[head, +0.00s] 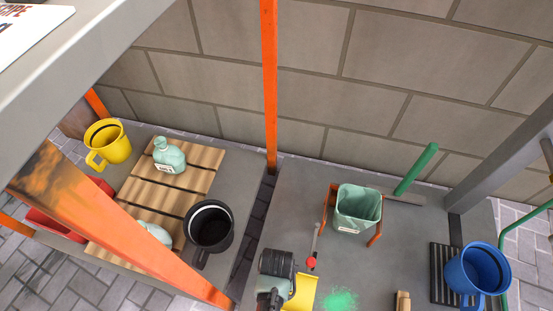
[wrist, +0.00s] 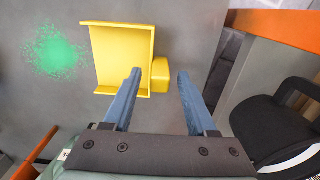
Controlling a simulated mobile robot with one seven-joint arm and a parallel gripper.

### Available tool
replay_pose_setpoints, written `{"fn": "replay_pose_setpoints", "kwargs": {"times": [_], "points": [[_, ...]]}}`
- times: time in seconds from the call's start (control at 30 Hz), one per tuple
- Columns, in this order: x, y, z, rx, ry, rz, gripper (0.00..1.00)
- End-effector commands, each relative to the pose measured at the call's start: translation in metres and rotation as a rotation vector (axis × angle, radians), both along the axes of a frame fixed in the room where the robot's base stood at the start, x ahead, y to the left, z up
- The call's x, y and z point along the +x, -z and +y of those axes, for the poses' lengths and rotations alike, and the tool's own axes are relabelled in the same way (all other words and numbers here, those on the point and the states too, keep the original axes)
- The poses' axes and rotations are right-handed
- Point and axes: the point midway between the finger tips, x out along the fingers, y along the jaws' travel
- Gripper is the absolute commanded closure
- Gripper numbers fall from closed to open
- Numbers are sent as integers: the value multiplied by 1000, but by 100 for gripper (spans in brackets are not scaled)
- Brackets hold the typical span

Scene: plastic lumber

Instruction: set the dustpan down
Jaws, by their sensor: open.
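The yellow dustpan (head: 304,292) appears to lie on the grey shelf surface at the bottom middle of the head view, partly hidden by my arm. In the wrist view the dustpan (wrist: 120,50) shows its open pan, with its short blocky handle (wrist: 161,76) at the fingertips. My gripper (wrist: 159,76) is open, its two blue fingers apart on either side of the handle, with a visible gap at the right finger. Whether the left finger touches the dustpan I cannot tell. My gripper's fingers are hidden in the head view.
Green powder (head: 340,300) lies beside the dustpan. A green bin (head: 358,208) stands behind, and a blue mug (head: 477,270) is at right. A black pot (head: 210,226) is at left, past an orange post (head: 269,80). A red-knobbed tool (head: 312,261) stands close to my arm.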

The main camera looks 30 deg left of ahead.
Motion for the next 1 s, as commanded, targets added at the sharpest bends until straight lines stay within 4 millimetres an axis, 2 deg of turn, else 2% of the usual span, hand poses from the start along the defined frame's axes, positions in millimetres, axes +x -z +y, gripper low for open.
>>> {"fn": "replay_pose_setpoints", "kwargs": {"times": [0.17, 0.4, 0.6, 0.77, 1.0], "points": [[0, -28, 0, 0, 1, -1, 43], [1, -79, 0, 1, 1, -2, 43], [0, -109, 0, 0, 0, 0, 43], [0, -119, 0, 0, 0, 1, 43], [0, -120, 0, 0, 0, 1, 43]]}}
